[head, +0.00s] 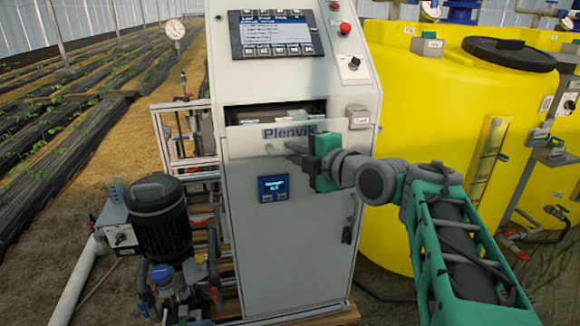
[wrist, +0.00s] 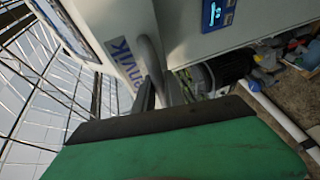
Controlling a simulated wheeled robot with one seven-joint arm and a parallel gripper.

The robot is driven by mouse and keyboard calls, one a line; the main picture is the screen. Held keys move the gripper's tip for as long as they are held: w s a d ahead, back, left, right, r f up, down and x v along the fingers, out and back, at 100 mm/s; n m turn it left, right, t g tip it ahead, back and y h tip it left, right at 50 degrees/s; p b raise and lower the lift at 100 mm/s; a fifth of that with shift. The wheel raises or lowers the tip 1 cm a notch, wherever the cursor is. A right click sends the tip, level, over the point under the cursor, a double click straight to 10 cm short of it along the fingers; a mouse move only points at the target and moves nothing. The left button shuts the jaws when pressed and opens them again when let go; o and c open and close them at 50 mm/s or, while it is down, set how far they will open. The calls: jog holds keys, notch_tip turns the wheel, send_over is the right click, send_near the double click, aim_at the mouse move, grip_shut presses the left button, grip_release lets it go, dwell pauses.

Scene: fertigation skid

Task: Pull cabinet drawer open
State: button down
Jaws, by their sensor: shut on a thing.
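The grey control cabinet (head: 290,235) stands upright in the middle of the head view. Its drawer front (head: 245,141), lettered "Plenvik", stands out from the cabinet body, with a dark gap above it and some contents showing inside. The drawer's grey bar handle (head: 287,150) runs across the front. My gripper (head: 304,152) comes from the right and is shut on the handle. In the wrist view the fingers of my gripper (wrist: 160,92) close around the handle (wrist: 150,58). The green gripper body hides part of the handle and drawer front.
A yellow tank (head: 440,110) stands close on the right, behind my arm. A black motor pump (head: 160,215) and pipes stand at the lower left. A small blue display (head: 273,188) sits below the drawer, and a screen panel (head: 277,36) above it.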

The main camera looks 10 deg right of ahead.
jog(key=shift+s+b, duration=1.5)
jog(key=shift+s, duration=1)
jog(key=c, duration=1.7)
grip_release()
jog(key=v, duration=0.7)
jog(key=shift+s, duration=0.4)
jog(key=shift+d+r, duration=0.1)
